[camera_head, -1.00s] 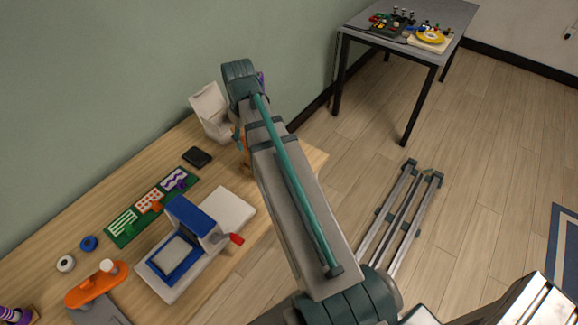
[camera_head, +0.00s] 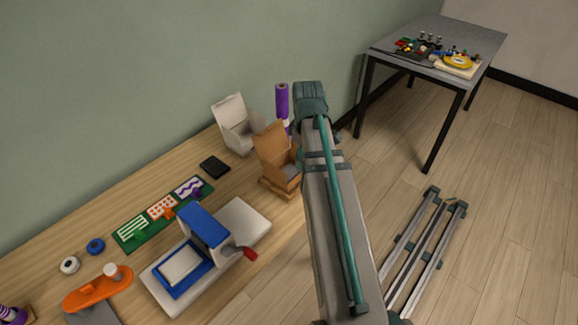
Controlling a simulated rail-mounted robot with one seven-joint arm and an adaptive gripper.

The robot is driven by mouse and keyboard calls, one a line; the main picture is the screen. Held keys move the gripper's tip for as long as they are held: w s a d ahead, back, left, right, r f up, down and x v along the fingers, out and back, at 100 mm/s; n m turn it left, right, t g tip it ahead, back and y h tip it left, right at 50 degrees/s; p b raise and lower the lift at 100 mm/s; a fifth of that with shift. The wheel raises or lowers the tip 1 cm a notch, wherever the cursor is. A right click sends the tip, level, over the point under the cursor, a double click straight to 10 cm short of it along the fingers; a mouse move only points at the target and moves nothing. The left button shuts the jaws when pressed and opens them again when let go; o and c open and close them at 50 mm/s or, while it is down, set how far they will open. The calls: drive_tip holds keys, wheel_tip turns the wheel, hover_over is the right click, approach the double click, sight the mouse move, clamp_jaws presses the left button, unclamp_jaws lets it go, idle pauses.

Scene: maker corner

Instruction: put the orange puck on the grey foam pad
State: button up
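I cannot make out an orange puck in this view. A blue puck (camera_head: 96,246) and a white puck (camera_head: 69,265) with a dark centre lie near the wall on the left of the wooden table. An orange rounded piece (camera_head: 88,293) with a white knob is at the lower left. A flat grey piece (camera_head: 92,314) shows beside it, cut by the bottom edge; I cannot tell whether it is the foam pad. My arm rises on the right of the table, its upper joint beside the cardboard box. My gripper is hidden beyond the arm.
A blue and white press (camera_head: 208,230) with a red handle stands mid-table. Behind it are a green board (camera_head: 132,233) with patterned cards and a black slab (camera_head: 214,166). An open cardboard box (camera_head: 275,148), white box (camera_head: 238,138) and purple roll (camera_head: 282,101) stand at the far end. A grey table (camera_head: 400,52) is beyond.

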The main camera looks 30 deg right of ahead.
drive_tip(key=p, duration=0.1)
hover_over(289, 173)
wheel_tip(289, 173, down, 7)
drive_tip(key=shift+s+r, duration=0.1)
drive_tip(key=shift+r, duration=0.1)
drive_tip(key=shift+w+f+p, duration=0.2)
drive_tip(key=shift+f+p, duration=0.5)
drive_tip(key=shift+f, duration=1.1)
drive_tip(key=shift+f, duration=0.15)
drive_tip(key=o, duration=1.1)
drive_tip(key=shift+o, duration=0.2)
wheel_tip(289, 173, up, 12)
drive_tip(key=b, duration=0.2)
drive_tip(key=shift+r, duration=0.2)
